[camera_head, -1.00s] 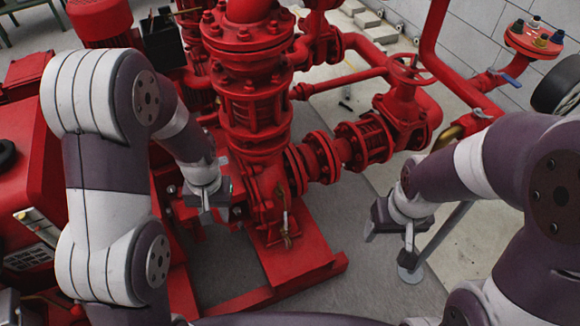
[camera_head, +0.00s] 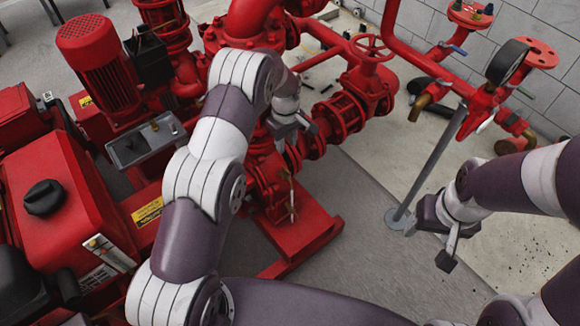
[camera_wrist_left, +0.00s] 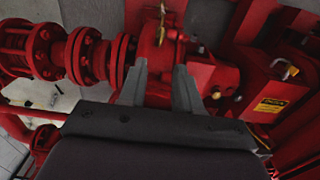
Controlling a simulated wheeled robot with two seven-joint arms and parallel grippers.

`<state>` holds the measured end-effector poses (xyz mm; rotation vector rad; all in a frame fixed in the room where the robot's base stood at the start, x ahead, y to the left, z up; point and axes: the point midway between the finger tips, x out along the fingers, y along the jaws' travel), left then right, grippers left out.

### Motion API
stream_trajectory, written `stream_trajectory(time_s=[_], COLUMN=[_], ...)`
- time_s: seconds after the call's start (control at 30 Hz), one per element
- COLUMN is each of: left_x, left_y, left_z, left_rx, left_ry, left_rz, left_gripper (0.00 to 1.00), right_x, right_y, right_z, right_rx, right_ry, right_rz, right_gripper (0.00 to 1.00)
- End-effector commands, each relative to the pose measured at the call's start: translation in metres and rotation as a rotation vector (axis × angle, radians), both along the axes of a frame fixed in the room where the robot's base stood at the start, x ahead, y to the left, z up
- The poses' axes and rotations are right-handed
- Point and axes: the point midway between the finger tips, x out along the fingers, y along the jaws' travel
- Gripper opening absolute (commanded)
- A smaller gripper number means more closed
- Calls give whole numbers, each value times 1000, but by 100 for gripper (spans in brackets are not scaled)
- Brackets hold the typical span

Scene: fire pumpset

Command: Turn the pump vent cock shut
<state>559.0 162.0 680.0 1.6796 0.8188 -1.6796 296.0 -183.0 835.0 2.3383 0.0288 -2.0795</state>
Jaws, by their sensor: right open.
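The red pump casing (camera_head: 267,190) stands in the middle of the head view. A small pale and brass lever-like fitting (camera_head: 291,198) is on its near face, hanging roughly vertical; I cannot tell for sure whether it is the vent cock. In the left wrist view a yellowish brass fitting (camera_wrist_left: 162,24) shows at the casing, beyond my fingertips. My left gripper (camera_head: 292,128) is over the upper casing, beside the flanged pipe; the wrist view shows its fingers (camera_wrist_left: 158,82) apart, with nothing held between them. My right gripper (camera_head: 456,246) is open and empty, away from the pump.
A flanged pipe and valve with a red handwheel (camera_head: 369,47) stand right of the pump. A pressure gauge (camera_head: 506,62) and grey post (camera_head: 434,158) stand further right. A red engine housing (camera_head: 62,195) fills the left. The floor (camera_head: 365,245) in front is clear.

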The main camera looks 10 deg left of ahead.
Motion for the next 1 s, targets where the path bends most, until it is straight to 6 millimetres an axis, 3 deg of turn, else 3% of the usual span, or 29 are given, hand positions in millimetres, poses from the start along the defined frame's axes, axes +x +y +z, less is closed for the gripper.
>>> stream_trajectory(time_s=[0.5,0.67,0.9,1.0], left_x=[-1,0,0,-1], left_y=[0,0,0,0], left_z=[-112,-123,-124,-124], left_rx=[2,2,2,2], left_ry=[2,-1,-1,-1], left_rz=[3,3,3,3], left_gripper=[33,33,33,0], right_x=[0,0,0,0], right_y=[0,0,0,0], right_z=[-14,-15,-15,-15], right_rx=[0,0,0,0], right_ry=[0,0,0,0], right_rz=[0,0,0,0], right_gripper=[68,68,68,68])
